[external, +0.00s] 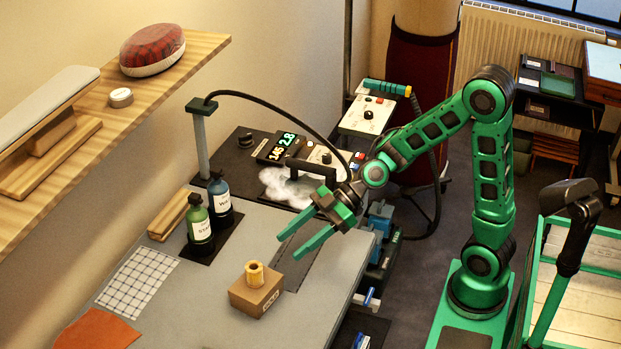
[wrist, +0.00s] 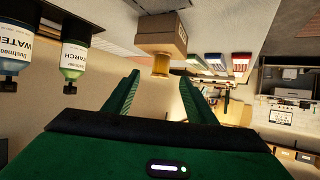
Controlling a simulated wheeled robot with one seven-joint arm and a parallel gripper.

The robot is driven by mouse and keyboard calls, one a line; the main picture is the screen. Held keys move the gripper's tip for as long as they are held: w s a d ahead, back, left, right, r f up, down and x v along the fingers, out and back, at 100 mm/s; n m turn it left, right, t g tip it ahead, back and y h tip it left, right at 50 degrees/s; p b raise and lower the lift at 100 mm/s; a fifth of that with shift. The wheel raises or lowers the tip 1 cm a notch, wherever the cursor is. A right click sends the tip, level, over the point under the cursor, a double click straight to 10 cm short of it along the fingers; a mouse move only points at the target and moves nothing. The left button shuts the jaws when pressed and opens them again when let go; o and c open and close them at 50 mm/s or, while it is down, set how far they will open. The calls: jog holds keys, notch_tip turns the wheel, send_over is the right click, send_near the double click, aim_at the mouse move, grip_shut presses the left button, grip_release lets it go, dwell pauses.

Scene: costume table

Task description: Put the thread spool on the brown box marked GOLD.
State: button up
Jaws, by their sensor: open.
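A yellow thread spool (external: 254,274) stands upright on top of a small brown box (external: 256,296) on the grey table. The box has a pale label on its front that I cannot read. My gripper (external: 289,247) is open and empty, above the table, behind and to the right of the spool, apart from it. In the wrist view, which looks upside down, the spool (wrist: 161,66) rests against the box (wrist: 163,36), ahead of and between my spread fingers (wrist: 159,80). Nothing touches the spool except the box.
Two bottles, green (external: 199,223) and blue (external: 220,197), stand on a dark mat behind the box. A checked cloth (external: 138,282) and an orange cloth (external: 98,331) lie to the left. A wooden shelf (external: 150,85) juts out at upper left. Table around the box is clear.

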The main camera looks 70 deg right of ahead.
jog(key=s+d+f+m+g+h, duration=0.1)
jog(key=s+d+f+m+h, duration=0.1)
jog(key=d, duration=0.3)
jog(key=s+d+f+m+g+h, duration=0.1)
jog(key=s+d+f+m+h, duration=0.1)
jog(key=s+d, duration=0.2)
jog(key=s+d+f+m+g+h, duration=0.1)
jog(key=s+d+f+m+h, duration=0.1)
jog(key=d, duration=0.6)
jog(key=shift+s+d+h, duration=0.25)
jog(key=shift+s+h, duration=0.35)
jog(key=shift+s, duration=0.5)
jog(key=s+d+m+g+h, duration=0.1)
jog(key=s+d+m, duration=0.4)
jog(key=s, duration=0.5)
jog(key=s+d+r+m+g+h, duration=0.1)
jog(key=s+d+m+g, duration=0.3)
jog(key=s, duration=0.6)
jog(key=d+m, duration=0.2)
jog(key=d, duration=0.1)
jog(key=shift+s+d+r+h, duration=0.15)
jog(key=shift+s+d+h, duration=0.1)
jog(key=shift+s+h, duration=0.15)
jog(key=shift+w, duration=0.1)
